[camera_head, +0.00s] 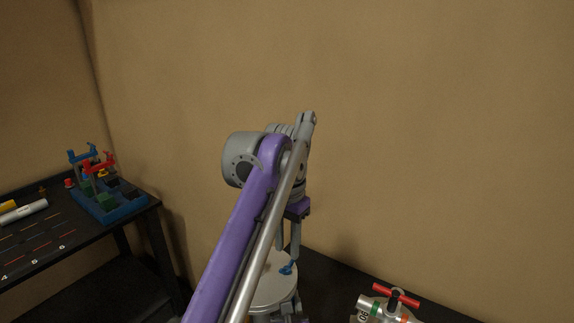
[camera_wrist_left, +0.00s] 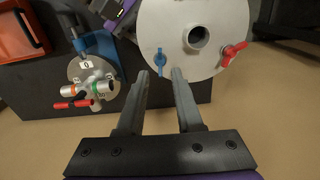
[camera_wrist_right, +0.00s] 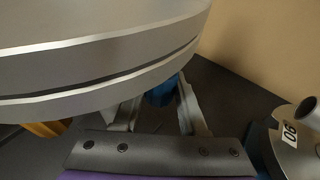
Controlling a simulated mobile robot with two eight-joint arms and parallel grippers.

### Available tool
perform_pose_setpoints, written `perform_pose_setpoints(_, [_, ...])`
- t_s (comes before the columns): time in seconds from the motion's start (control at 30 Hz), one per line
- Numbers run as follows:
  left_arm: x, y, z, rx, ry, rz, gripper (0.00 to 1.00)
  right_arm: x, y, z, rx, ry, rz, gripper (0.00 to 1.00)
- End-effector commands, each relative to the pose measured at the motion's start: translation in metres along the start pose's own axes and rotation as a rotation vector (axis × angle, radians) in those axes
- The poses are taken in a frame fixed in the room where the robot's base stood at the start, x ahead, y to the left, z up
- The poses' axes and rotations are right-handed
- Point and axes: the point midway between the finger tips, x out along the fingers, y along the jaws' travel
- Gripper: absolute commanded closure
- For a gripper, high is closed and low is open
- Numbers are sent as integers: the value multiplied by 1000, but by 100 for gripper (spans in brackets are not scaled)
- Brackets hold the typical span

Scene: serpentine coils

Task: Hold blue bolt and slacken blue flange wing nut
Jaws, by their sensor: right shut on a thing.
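The blue flange wing nut (camera_wrist_left: 160,61) stands on the rim of a round grey flange (camera_wrist_left: 182,14); it also shows in the head view (camera_head: 287,269). My left gripper (camera_wrist_left: 160,76) is open, its fingertips close to the nut and on either side of it, apart from it. In the head view this gripper (camera_head: 287,249) points down at the flange. In the right wrist view the blue bolt (camera_wrist_right: 160,93) sits under the flange edge. My right gripper (camera_wrist_right: 158,101) is shut on it from below; the flange hides part of the bolt.
A red wing nut (camera_wrist_left: 233,53) is on the flange beside a central pipe opening (camera_wrist_left: 197,37). A grey valve fitting with a red handle (camera_head: 396,294) stands at the right on the dark table. A side bench holds a blue tray (camera_head: 110,210) with coloured parts.

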Motion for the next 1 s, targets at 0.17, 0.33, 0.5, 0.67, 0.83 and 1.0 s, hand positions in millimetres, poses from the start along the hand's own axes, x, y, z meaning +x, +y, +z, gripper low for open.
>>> perform_pose_setpoints(0.17, [1,0,0,74,0,0,65,0,0,-2,2,2,-1,100])
perform_pose_setpoints(0.33, [1,0,0,72,0,0,65,0,0,-2,2,2,-1,100])
perform_pose_setpoints(0.5, [4,0,0,71,0,0,65,0,0,-2,2,2,-1,100])
perform_pose_setpoints(0.67, [17,0,0,71,0,0,65,0,0,-2,2,2,-1,100])
perform_pose_setpoints(0.83, [31,0,0,70,0,0,65,0,0,-2,2,2,-1,100])
perform_pose_setpoints(1.0, [40,0,0,70,0,0,65,0,0,-2,2,2,-1,100])
